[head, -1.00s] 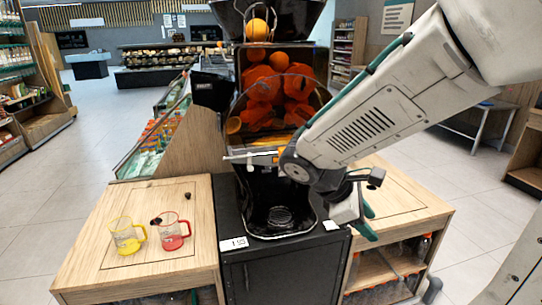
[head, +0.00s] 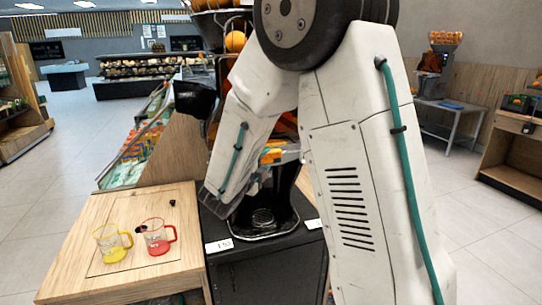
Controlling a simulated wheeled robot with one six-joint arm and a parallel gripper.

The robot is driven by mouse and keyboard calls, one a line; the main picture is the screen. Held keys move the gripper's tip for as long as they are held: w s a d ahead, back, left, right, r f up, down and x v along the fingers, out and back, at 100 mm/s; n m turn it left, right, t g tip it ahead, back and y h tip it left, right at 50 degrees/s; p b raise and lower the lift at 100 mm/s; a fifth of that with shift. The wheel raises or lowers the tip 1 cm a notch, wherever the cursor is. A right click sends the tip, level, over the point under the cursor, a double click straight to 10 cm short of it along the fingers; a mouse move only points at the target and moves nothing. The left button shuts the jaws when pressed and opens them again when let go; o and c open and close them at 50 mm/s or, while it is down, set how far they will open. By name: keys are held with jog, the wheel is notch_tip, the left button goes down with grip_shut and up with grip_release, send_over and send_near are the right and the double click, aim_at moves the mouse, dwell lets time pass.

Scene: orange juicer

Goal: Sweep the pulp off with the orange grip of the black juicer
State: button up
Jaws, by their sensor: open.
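The black juicer (head: 262,222) stands on a dark cabinet in the middle. My white arm covers much of its front and right side. An orange piece (head: 271,156), probably the grip, shows at the juicer's middle beside a light grey bar, between two of my arm links. I cannot make out any pulp. My arm's lower link slants down to a dark end in front of the juicer's left side. I cannot make out my gripper's fingers; they seem hidden by my arm. I cannot tell whether anything touches the grip.
A wooden counter (head: 75,262) on the left holds a yellow mug (head: 111,245), a red mug (head: 156,238) and small dark bits. A whole orange (head: 235,41) sits high on the juicer. A grey table (head: 455,115) stands at the back right. Open floor lies far left.

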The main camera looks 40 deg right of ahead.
aim_at(270, 156)
jog(key=x, duration=0.5)
grip_shut()
